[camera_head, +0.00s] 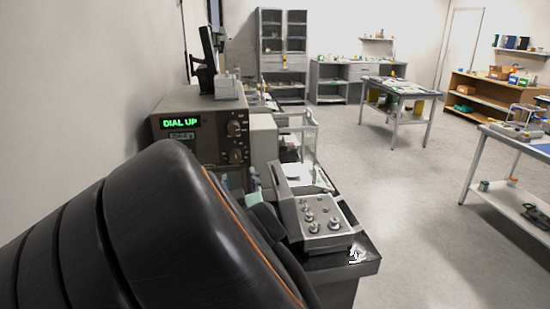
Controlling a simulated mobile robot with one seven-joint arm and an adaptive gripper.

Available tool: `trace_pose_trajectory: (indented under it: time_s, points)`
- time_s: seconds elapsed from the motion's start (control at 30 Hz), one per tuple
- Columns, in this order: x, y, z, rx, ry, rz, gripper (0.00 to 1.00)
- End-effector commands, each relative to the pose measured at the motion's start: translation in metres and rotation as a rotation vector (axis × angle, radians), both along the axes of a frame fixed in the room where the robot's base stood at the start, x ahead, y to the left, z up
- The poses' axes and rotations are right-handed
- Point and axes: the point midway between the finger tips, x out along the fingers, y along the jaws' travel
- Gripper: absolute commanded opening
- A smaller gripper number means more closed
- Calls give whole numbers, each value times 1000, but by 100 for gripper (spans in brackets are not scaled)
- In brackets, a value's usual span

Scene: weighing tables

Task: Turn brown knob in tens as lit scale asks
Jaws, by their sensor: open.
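A brown-fronted scale (180,150) stands against the left wall, and its lit green display (180,123) reads "DIAL UP". Two dark knobs are on the right of its face, an upper knob (235,128) and a lower knob (236,156). Their markings are too small to read. My black arm fills the lower left and covers the lower part of the scale. I cannot make out my gripper's fingers; they do not show past the arm.
A grey sloped box (310,212) with several knobs stands on the dark bench (345,262), right of my arm. A glass-sided case (297,135) stands behind it. The grey floor (400,230) to the right is open, with tables (398,88) beyond.

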Motion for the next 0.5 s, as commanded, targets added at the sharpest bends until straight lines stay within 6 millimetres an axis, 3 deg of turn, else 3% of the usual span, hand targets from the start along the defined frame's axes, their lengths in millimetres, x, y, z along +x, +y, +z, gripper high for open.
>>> trace_pose_trajectory:
  time_s: [0.17,0.5]
  points:
    - [6,7,6,-6,-27,8,41]
    - [60,19,6,-8,-25,7,41]
